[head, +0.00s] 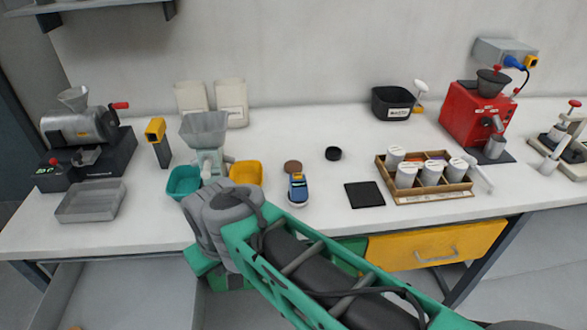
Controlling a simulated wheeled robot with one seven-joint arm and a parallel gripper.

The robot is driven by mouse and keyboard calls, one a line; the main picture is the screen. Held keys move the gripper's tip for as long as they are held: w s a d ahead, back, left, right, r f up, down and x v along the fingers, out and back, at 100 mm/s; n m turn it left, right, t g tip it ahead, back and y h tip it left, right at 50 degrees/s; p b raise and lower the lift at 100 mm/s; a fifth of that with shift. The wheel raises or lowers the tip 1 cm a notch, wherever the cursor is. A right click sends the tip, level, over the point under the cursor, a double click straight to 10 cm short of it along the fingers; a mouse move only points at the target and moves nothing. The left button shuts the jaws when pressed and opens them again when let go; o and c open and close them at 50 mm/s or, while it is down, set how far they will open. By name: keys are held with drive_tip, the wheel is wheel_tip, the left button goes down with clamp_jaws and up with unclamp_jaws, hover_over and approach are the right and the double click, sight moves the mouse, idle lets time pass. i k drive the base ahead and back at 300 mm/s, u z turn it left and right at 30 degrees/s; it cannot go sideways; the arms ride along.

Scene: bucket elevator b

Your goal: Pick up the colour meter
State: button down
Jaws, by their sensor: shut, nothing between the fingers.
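A small blue handheld device with a yellow top, a small screen and a pale rounded front end, which looks like the colour meter (298,189), lies on the white bench near its front edge. It is in the middle of the head view, just right of the yellow bin. My teal and grey arm reaches in from the lower right, and its grey joint is at the bench's front edge, left of the meter. The fingers of my gripper do not show. Nothing covers the meter.
A hopper machine (208,140) stands between a teal bin (183,182) and a yellow bin (246,174). A brown disc (292,167) lies just behind the meter. A black mat (364,195) and a wooden rack of white jars (435,193) are to the right. Bare bench separates meter and mat.

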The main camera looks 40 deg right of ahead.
sight(298, 193)
drive_tip(key=u, duration=1.45)
drive_tip(key=k, duration=1.1)
drive_tip(key=u, duration=0.15)
drive_tip(key=i, duration=0.45)
drive_tip(key=z, duration=0.05)
